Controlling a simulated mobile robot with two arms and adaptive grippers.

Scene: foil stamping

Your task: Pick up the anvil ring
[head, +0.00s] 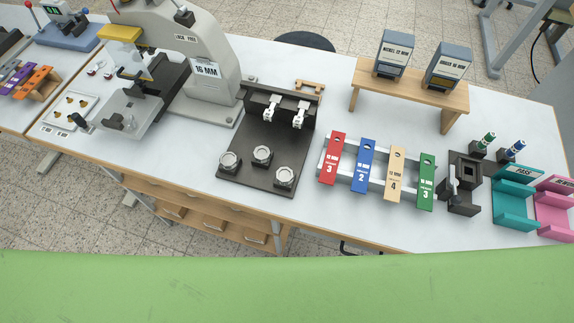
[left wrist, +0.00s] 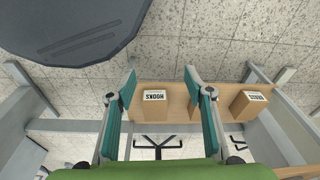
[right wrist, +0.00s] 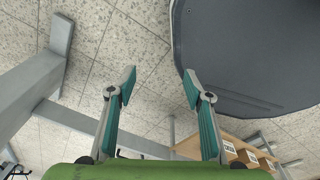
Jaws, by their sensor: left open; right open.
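Several small metal ring-like pieces stand on a dark plate (head: 245,183) in the middle of the bench in the head view: a left one (head: 229,161), a middle one (head: 262,155) and a right one (head: 284,177). I cannot tell for sure which piece is the anvil ring. My right gripper (right wrist: 159,80) is open and empty in the right wrist view, over floor. Neither gripper shows in the head view, and no ring shows in the wrist views.
A large press (head: 190,45) stands left of the plate. Coloured tags (head: 363,165) on a rack, a dark fixture (head: 463,190) and teal (head: 514,205) and pink trays (head: 556,208) stand to the right. A wooden stand (head: 420,90) holds two boxes behind. A dark round seat (left wrist: 80,25) is below.

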